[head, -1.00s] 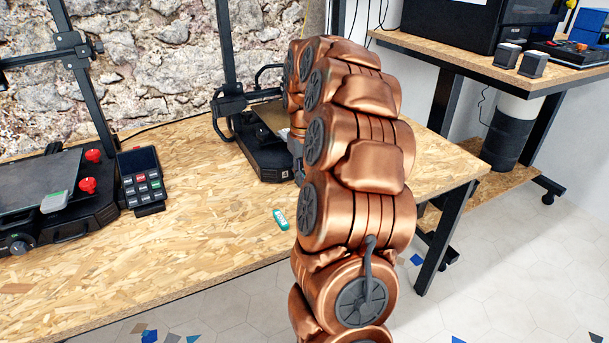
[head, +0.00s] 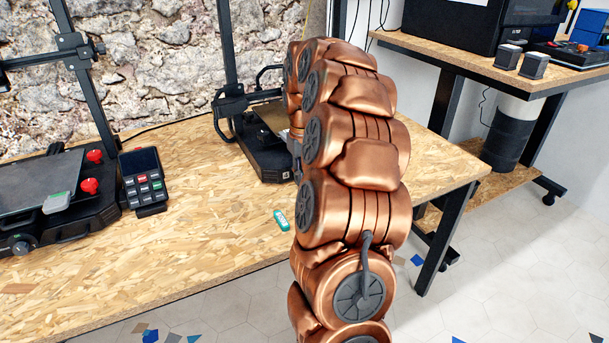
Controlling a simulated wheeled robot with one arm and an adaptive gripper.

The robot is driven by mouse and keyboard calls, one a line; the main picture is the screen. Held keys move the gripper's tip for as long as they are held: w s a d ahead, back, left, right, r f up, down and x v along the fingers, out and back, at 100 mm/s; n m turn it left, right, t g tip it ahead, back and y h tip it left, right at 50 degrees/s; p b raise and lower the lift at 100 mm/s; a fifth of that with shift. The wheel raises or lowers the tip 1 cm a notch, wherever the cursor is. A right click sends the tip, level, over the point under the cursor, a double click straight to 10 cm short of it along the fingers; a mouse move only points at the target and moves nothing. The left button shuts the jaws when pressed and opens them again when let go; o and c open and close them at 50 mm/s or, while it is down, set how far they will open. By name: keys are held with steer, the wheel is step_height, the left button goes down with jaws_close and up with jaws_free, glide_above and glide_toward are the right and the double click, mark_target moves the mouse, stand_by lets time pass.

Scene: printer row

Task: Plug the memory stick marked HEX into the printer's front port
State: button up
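A small teal stick (head: 281,220) with a pale label lies on the wooden table near its front edge, just left of my copper arm. The label is too small to read. A black printer (head: 262,155) stands at the back of the table, partly hidden by my arm. Another black printer (head: 60,190) with a dark bed stands at the left. I cannot make out a front port on either. My gripper is hidden behind my arm, so I cannot see its fingers or whether it holds anything.
A keypad device (head: 142,180) stands beside the left printer. A grey-green item (head: 56,202) lies on that printer's front. The wooden table (head: 190,225) is clear around the teal stick. A second table (head: 440,55) at the right back bears a black machine and two small dark blocks.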

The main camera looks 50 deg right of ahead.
steer(key=shift+w+d+p, duration=0.25)
steer(key=shift+w+p, duration=0.05)
steer(key=shift+w, duration=0.35)
steer(key=shift+w+d+p, duration=0.2)
steer(key=shift+w+p, duration=0.1)
steer(key=shift+w, duration=0.35)
stand_by(0.4)
steer(key=o, duration=0.9)
step_height(320, 180, up, 12)
stand_by(0.5)
steer(key=shift+a, duration=0.1)
